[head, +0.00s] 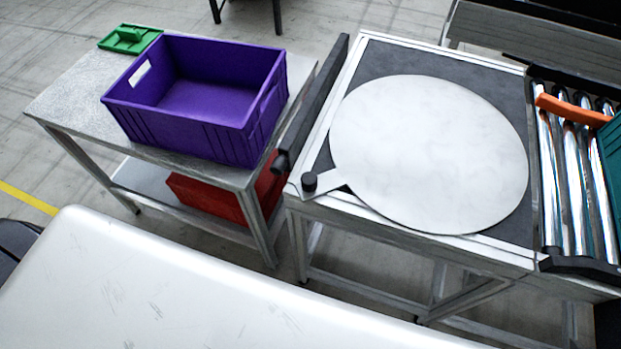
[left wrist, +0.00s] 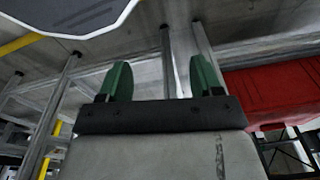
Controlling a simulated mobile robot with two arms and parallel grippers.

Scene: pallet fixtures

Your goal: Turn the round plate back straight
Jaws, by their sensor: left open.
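The round plate (head: 430,150) is a large pale grey disc lying on a dark-topped, metal-framed table (head: 375,62). Neither gripper shows in the head view.
A purple crate (head: 190,135) stands on the left table (head: 70,100), with a green object (head: 128,38) behind it. A red crate (head: 208,198) is on the shelf below and also shows in the left wrist view (left wrist: 270,90). A roller conveyor (head: 575,180) with an orange bar (head: 570,108) adjoins the right side.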

